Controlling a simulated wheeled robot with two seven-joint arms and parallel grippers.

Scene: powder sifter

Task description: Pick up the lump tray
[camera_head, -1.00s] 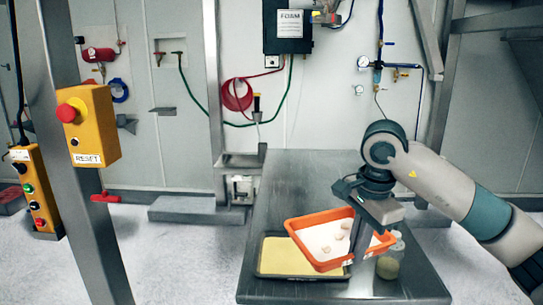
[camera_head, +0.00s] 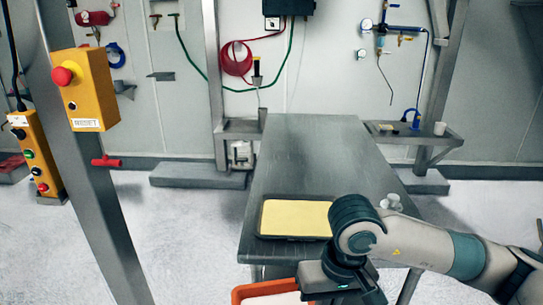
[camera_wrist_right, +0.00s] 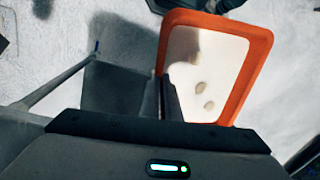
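The lump tray, an orange tray (camera_head: 258,288) with a white inside, is at the bottom edge of the head view, mostly cut off. In the right wrist view the orange tray (camera_wrist_right: 257,68) shows its white floor with a few pale lumps. My right gripper (camera_wrist_right: 161,92) is shut on the tray's left wall in that view, and the tray hangs in front of the table, over the floor. In the head view the right gripper's body (camera_head: 338,284) covers part of the tray, and its fingertips are out of frame. My left gripper is not in view.
A dark shallow tray (camera_head: 262,228) filled with yellow powder lies on the near end of the steel table (camera_head: 325,150). A clear jar (camera_head: 391,202) is partly hidden behind my right arm. The far table is clear. A post with a yellow reset box (camera_head: 86,90) stands left.

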